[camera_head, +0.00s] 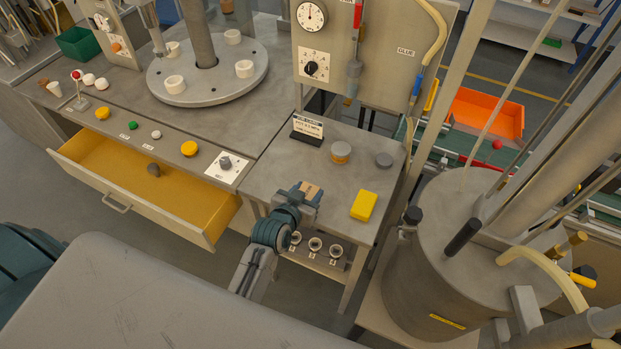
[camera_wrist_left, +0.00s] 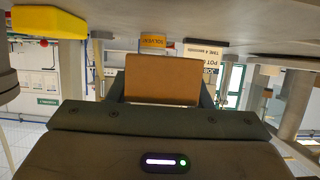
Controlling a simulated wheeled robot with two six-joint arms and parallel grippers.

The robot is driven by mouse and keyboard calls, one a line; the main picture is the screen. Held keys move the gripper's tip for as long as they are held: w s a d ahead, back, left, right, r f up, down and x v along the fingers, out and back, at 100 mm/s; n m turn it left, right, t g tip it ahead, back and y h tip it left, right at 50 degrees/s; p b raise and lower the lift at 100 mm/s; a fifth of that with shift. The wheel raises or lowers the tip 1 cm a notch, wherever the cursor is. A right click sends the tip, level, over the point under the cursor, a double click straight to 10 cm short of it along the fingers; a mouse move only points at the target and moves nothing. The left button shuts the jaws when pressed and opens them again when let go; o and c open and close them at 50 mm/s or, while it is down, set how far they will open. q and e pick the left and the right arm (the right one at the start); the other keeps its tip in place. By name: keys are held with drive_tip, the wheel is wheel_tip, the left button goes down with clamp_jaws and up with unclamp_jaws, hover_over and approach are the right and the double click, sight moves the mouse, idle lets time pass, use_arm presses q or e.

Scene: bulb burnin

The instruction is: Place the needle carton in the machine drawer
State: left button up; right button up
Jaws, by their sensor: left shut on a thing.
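My left gripper (camera_head: 307,193) is shut on a small brown carton, the likely needle carton (camera_head: 312,190); no label on it is readable. The gripper is at the front edge of the small grey table. In the left wrist view the carton (camera_wrist_left: 162,80) sits between the two fingers (camera_wrist_left: 162,92). My right gripper is not in view.
The small table (camera_head: 290,160) bears a yellow block (camera_head: 363,205), an orange-banded tin (camera_head: 341,152), a grey round piece (camera_head: 384,160) and a sign (camera_head: 307,128). Buttons and a knob panel (camera_head: 226,167) sit above the drawer. A metal tank (camera_head: 440,270) stands at right.

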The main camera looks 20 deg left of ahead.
use_arm(q)
drive_tip(key=b, duration=0.4)
hover_over(308, 177)
drive_tip(key=s, duration=0.2)
drive_tip(key=shift+w+d+f, duration=0.15)
drive_tip(key=shift+d+f, duration=0.2)
drive_tip(key=shift+f, duration=0.2)
wheel_tip(308, 177, down, 3)
drive_tip(key=b, duration=0.3)
drive_tip(key=shift+f, duration=0.2)
drive_tip(key=shift+r, duration=0.1)
drive_tip(key=o, duration=1)
